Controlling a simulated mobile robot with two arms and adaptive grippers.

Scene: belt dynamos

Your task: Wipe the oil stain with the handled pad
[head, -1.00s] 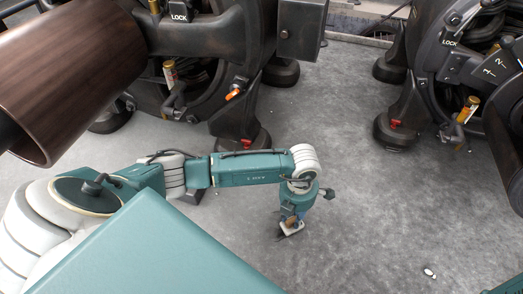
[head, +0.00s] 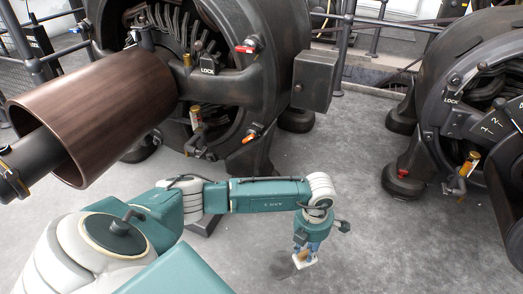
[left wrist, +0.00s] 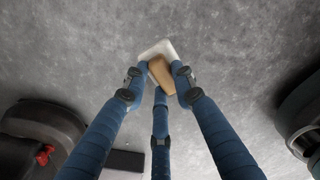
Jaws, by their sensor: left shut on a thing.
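My left gripper (head: 304,249) has blue fingers and points down at the grey floor in the middle of the head view. It is shut on the handled pad (head: 305,262), which has a pale flat plate. In the left wrist view, the pad's tan block handle (left wrist: 161,73) sits between the fingertips, with the whitish plate (left wrist: 155,49) beyond it. The pad is at or close above the floor; I cannot tell if it touches. A faint dark patch (head: 283,269) lies left of the pad; I cannot tell if it is oil or shadow. My right gripper is not in view.
A large dark dynamo (head: 240,70) with a brown cylinder (head: 100,110) stands behind and left of my left arm. Another dynamo (head: 470,110) stands at the right. A dark box (head: 315,80) juts from the first one. The floor between them (head: 340,150) is clear.

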